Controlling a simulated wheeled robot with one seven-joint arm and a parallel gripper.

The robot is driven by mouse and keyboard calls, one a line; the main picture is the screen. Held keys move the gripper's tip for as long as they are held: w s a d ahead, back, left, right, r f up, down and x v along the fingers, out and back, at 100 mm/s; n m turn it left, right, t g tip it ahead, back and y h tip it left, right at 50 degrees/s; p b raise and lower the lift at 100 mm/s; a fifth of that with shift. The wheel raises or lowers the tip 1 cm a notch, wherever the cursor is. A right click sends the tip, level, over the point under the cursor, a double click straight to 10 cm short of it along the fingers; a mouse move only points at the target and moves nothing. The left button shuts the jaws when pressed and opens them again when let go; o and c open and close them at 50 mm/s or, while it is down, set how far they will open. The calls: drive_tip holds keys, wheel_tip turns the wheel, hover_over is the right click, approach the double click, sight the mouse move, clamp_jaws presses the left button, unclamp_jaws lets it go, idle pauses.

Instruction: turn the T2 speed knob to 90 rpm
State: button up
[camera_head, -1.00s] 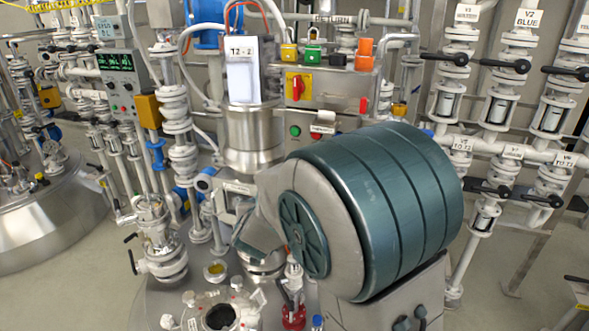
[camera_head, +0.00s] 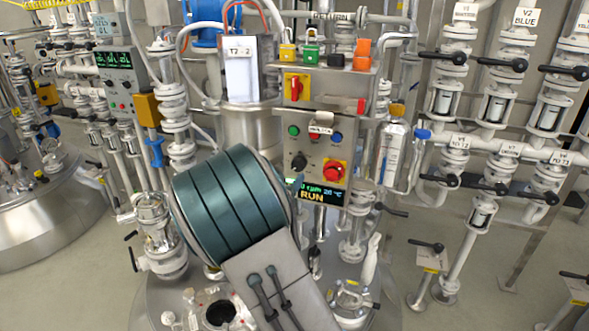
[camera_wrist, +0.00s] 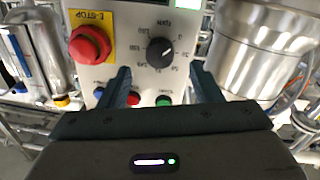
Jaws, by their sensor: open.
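The black speed knob (camera_head: 299,162) sits on the grey control panel (camera_head: 315,150) beside the vessel labelled T2. It also shows in the wrist view (camera_wrist: 160,52), upside down, with printed scale numbers around it. Its setting is too small to read surely. The panel display (camera_head: 322,192) is lit and shows RUN; its rpm figure is hard to read. My gripper (camera_wrist: 162,72) is open and empty in the wrist view, with its two fingers on either side of the knob's lower area, apart from it. In the head view my arm hides the gripper.
A red E-STOP button (camera_head: 334,172) on a yellow plate is close beside the knob. Green, red and blue buttons (camera_head: 294,131) run along the panel above. A steel vessel (camera_wrist: 262,45) stands close on the other side. A bottle (camera_head: 391,150) hangs right of the panel.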

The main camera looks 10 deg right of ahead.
sight(297, 168)
drive_tip(key=x, duration=0.5)
drive_tip(key=shift+w+d+p, duration=0.2)
drive_tip(key=shift+w+p, duration=0.05)
drive_tip(key=shift+p, duration=0.1)
drive_tip(key=c, duration=1)
